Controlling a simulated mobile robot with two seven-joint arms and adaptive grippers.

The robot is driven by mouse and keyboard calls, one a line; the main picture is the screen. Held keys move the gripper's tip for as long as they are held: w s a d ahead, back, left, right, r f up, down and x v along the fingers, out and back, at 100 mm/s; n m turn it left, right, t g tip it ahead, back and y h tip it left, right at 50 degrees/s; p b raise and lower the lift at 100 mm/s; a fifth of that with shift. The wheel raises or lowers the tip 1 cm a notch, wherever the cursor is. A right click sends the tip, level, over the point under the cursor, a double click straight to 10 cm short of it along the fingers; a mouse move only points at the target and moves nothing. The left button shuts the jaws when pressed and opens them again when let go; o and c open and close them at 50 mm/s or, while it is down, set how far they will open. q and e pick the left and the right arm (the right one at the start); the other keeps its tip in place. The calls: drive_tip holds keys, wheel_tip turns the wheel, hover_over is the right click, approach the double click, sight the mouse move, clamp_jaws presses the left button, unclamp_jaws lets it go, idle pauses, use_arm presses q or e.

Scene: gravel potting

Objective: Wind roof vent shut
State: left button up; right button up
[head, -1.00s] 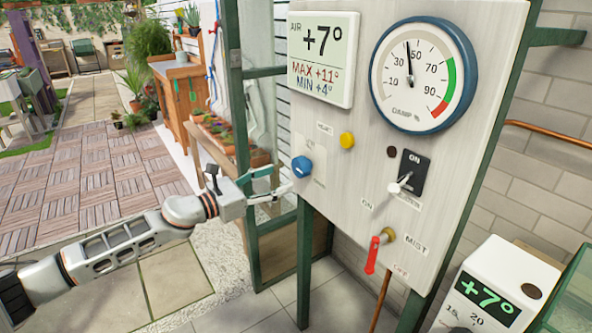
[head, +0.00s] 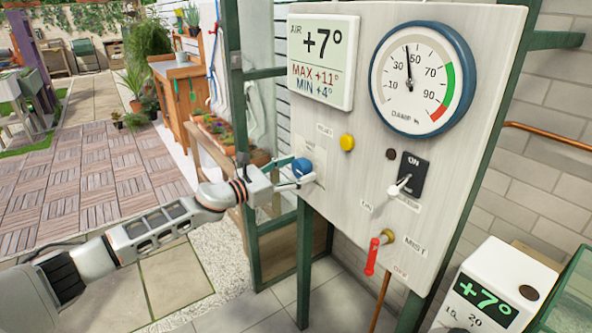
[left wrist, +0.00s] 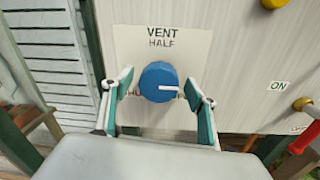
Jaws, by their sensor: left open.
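The blue vent knob (head: 302,168) sits on the left side of the pale control panel (head: 352,190). In the left wrist view the knob (left wrist: 159,82) is under a plate (left wrist: 192,48) marked "VENT" and "HALF", and its white pointer line points right. My left gripper (head: 298,180) is at the knob. In the left wrist view its green-padded fingers (left wrist: 160,104) are open, one on each side of the knob, with gaps visible. The words beside the knob are mostly hidden by the fingers. My right gripper is not in view.
The panel also carries a yellow button (head: 347,142), a black switch (head: 410,174), a red-handled mist valve (head: 373,254) and a damp gauge (head: 420,76). A green frame post (head: 304,262) stands below the panel. A white heater-like box (head: 507,275) stands at lower right.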

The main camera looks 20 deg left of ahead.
use_arm(q)
drive_tip(key=c, duration=1.1)
drive_tip(key=shift+c, duration=0.2)
